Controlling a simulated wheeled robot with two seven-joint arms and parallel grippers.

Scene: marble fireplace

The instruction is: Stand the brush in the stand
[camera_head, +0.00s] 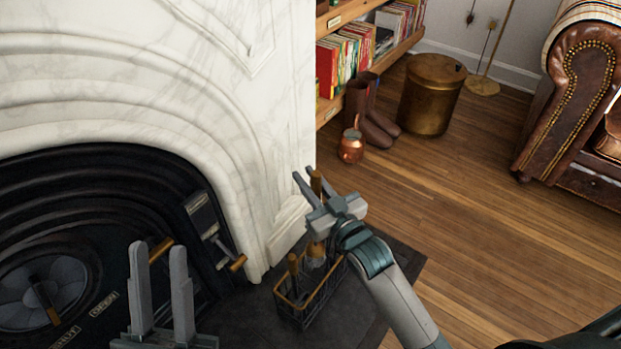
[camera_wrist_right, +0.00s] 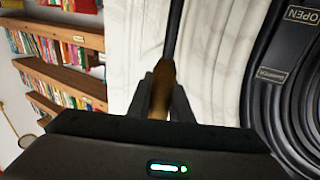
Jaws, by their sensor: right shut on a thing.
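My right gripper (camera_head: 311,184) is shut on a wooden handle, which I take to be the brush's (camera_head: 316,183), above the stand. In the right wrist view the handle (camera_wrist_right: 161,88) sits between the fingers, with a dark shaft running up from it. The stand (camera_head: 303,318) is a dark open basket with a brass-coloured rim on the dark hearth. A wooden-handled tool (camera_head: 293,266) stands in its left part. Something brown shows below my right gripper at the stand; I cannot tell whether it joins the held handle. My left gripper (camera_head: 159,265) is open and empty, left of the stand.
The marble fireplace (camera_head: 215,110) rises close behind and left of the stand. A wooden-handled lever (camera_head: 227,252) projects from its black insert. A copper pot (camera_head: 350,147), boots (camera_head: 356,103) and a brass bin (camera_head: 430,95) stand farther back. Wooden floor at right is clear.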

